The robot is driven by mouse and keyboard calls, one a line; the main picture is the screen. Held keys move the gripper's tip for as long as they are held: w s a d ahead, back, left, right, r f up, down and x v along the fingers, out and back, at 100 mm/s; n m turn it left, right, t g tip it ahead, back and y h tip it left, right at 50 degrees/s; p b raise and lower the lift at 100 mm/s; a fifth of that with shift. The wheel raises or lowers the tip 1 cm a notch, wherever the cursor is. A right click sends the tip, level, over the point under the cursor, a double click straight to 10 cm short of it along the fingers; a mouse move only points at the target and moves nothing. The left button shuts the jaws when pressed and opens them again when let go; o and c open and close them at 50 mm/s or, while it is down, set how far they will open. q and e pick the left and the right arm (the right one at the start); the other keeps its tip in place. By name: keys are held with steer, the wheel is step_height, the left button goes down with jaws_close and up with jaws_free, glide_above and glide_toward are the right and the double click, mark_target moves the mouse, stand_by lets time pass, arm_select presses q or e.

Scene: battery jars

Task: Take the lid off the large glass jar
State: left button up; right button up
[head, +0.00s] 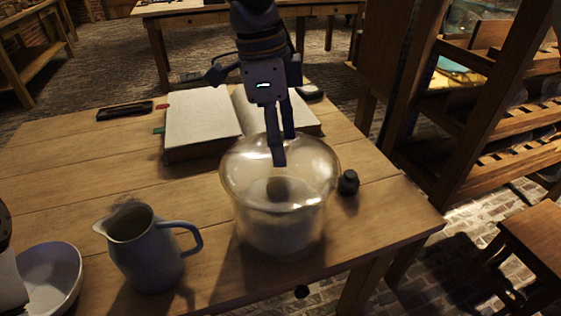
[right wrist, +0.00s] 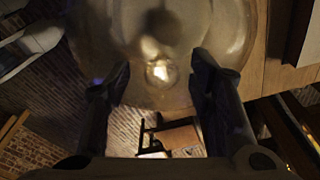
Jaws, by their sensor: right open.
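The large glass jar (head: 277,226) stands upright near the front right of the wooden table. Its clear, wide, rounded top (head: 240,165) bulges beyond the narrower body; the seam between lid and jar is hard to make out. A small dark round shape shows through the glass. My right gripper (head: 282,145) points down over the jar's top, overlapping it in the head view. In the right wrist view my right gripper's fingers (right wrist: 160,100) are apart, with the glass (right wrist: 195,35) between and beyond them. Contact cannot be told. My left gripper is not in view.
A grey pitcher (head: 147,250) and a pale bowl (head: 48,272) stand left of the jar. A small black object (head: 348,183) sits close to its right. An open book (head: 204,118) lies behind. The table's left middle (head: 70,175) is clear.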

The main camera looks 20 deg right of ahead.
steer(key=shift+d+f, duration=0.1)
steer(key=shift+f, duration=0.45)
jaws_close()
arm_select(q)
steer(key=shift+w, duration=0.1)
arm_select(e)
steer(key=shift+w, duration=0.1)
steer(key=shift+r, duration=0.55)
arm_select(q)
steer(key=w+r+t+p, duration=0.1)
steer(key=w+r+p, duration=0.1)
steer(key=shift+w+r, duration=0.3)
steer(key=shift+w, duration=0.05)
arm_select(e)
steer(key=s+a+r, duration=0.3)
steer(key=s+r, duration=0.8)
steer(key=s, duration=0.2)
steer(key=shift+s+r, duration=0.3)
steer(key=shift+r, duration=0.1)
